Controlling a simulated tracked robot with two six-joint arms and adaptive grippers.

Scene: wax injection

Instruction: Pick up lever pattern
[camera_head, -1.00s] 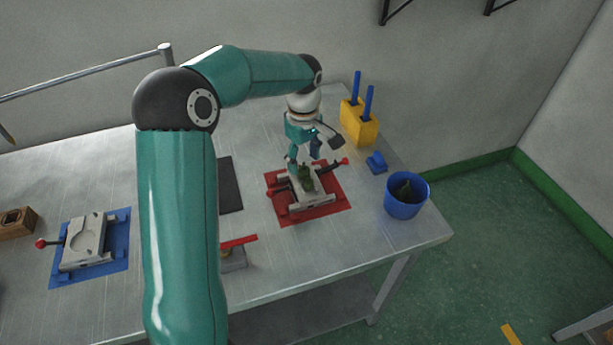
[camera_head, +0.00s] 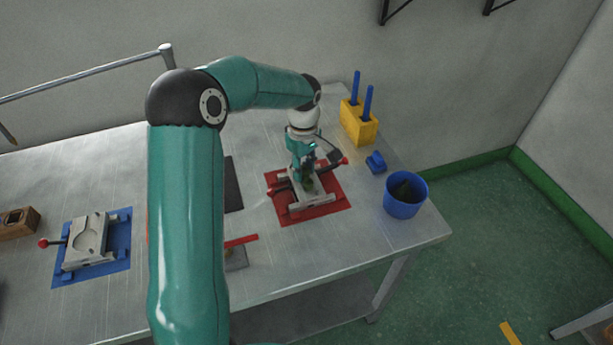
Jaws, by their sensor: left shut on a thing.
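A small dark green piece, which I take for the lever pattern (camera_head: 309,184), sits in the grey metal die (camera_head: 317,198) on the red mat (camera_head: 334,202). My left gripper (camera_head: 307,174) points down over the die with its fingers at the pattern. It is shut on the pattern, though the fingers and wrist hide much of the contact. The pattern still appears down in the die; I cannot tell whether it is lifted at all. My right gripper is out of view.
A blue bucket (camera_head: 404,205) with something dark green inside stands at the right edge. Behind are a yellow block (camera_head: 358,126) with blue handles and a small blue piece (camera_head: 376,162). Another open die (camera_head: 87,240) lies on a blue mat at left. My left arm hides the middle table.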

